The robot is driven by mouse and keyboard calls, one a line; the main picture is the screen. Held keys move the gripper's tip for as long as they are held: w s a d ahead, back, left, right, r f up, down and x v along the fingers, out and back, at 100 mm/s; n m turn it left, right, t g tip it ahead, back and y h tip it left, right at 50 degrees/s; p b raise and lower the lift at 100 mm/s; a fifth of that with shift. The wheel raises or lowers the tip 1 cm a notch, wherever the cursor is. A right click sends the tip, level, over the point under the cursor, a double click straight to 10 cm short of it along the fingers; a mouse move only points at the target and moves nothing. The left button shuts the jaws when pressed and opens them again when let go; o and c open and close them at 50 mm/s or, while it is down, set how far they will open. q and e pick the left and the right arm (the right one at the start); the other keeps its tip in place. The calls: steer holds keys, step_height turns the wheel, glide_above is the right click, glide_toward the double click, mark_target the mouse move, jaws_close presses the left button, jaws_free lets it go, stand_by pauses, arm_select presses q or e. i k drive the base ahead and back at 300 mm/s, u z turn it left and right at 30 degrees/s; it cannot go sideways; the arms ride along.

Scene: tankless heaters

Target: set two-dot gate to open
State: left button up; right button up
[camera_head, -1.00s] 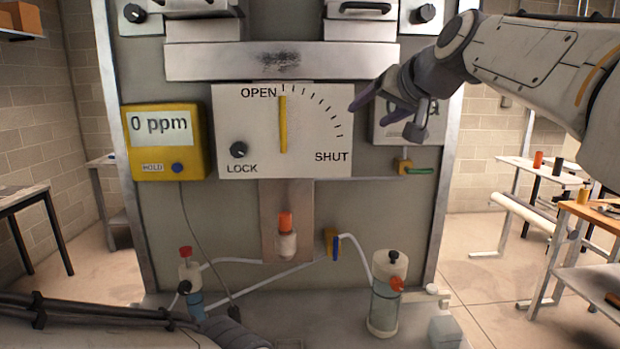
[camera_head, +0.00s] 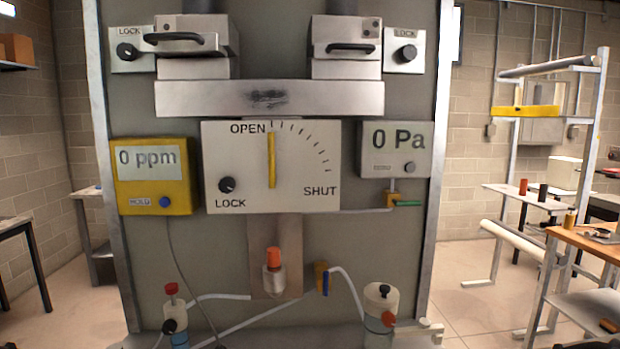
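A white dial plate (camera_head: 305,185) on the grey panel is marked OPEN at the top, SHUT at the lower right and LOCK at the lower left. Its yellow pointer (camera_head: 271,160) stands upright, with its top end at the OPEN mark. A black lock knob (camera_head: 227,185) sits above the word LOCK. Above the plate, two metal boxes with black handles, a left one (camera_head: 190,60) and a right one (camera_head: 345,55), stand over a metal bar (camera_head: 215,98). Neither of my grippers is in view.
A yellow meter (camera_head: 152,196) reads 0 ppm and a grey gauge (camera_head: 396,150) reads 0 Pa. Black knobs sit beside both boxes. Below are an orange-capped fitting (camera_head: 273,270), hoses and two bottles. Tables stand left and right. The space before the panel looks clear.

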mark_target(345, 54)
steer(key=u, duration=0.55)
steer(key=k, duration=1.3)
steer(key=u, duration=0.6)
steer(key=i, duration=0.85)
steer(key=z, duration=0.8)
steer(key=i, duration=1.05)
steer(key=z, duration=0.9)
